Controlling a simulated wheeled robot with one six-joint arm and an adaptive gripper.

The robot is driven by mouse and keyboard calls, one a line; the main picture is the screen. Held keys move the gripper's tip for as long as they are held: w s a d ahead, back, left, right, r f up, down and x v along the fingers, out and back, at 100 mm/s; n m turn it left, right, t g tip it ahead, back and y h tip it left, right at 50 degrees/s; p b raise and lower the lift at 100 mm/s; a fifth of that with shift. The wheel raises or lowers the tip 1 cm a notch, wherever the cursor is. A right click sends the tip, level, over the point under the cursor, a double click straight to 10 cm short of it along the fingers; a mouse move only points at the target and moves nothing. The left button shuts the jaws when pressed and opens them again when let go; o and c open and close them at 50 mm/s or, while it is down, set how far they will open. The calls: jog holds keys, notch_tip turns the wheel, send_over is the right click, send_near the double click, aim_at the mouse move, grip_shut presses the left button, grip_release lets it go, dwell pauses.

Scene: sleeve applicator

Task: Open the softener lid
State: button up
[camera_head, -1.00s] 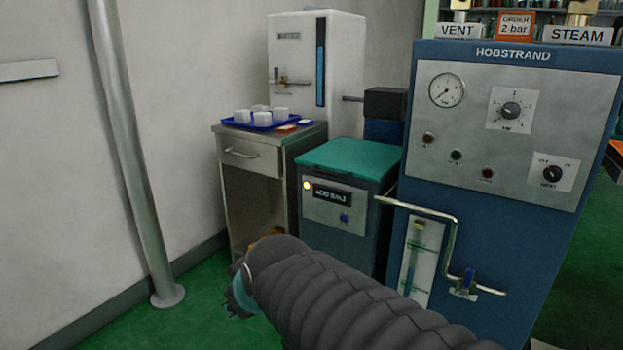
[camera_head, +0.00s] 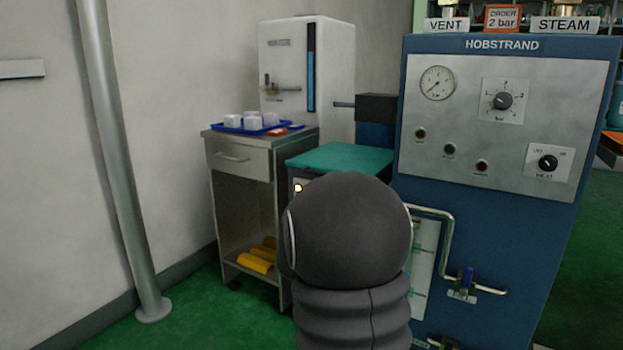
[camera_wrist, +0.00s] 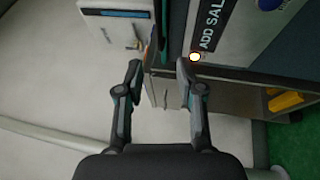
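The softener is a dark box with a flat teal lid (camera_head: 342,158), which lies shut. In the head view my dark arm covers most of its front, leaving a lit yellow lamp (camera_head: 298,187). In the wrist view, turned sideways, the softener's grey panel (camera_wrist: 245,25) reads "ADD SAL…" at the upper right, and a thin teal edge (camera_wrist: 164,30) of the lid shows beside it. My gripper (camera_wrist: 161,70) is open and empty, its two fingers wide apart, near the softener's front. Its fingers are hidden in the head view, and I cannot tell its exact distance from the lid.
A steel cabinet (camera_head: 237,159) left of the softener carries a blue tray (camera_head: 231,129) with white cups; yellow items (camera_head: 256,260) lie on its lower shelf. A white tank (camera_head: 336,60) stands behind. The blue Hobstrand steam unit (camera_head: 480,215) with a bent pipe (camera_head: 447,240) stands close right.

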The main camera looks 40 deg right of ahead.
jog(key=x, duration=1.3)
jog(key=shift+w+d+r, duration=0.15)
jog(key=shift+d+r, duration=0.05)
jog(key=shift+d, duration=0.05)
grip_shut()
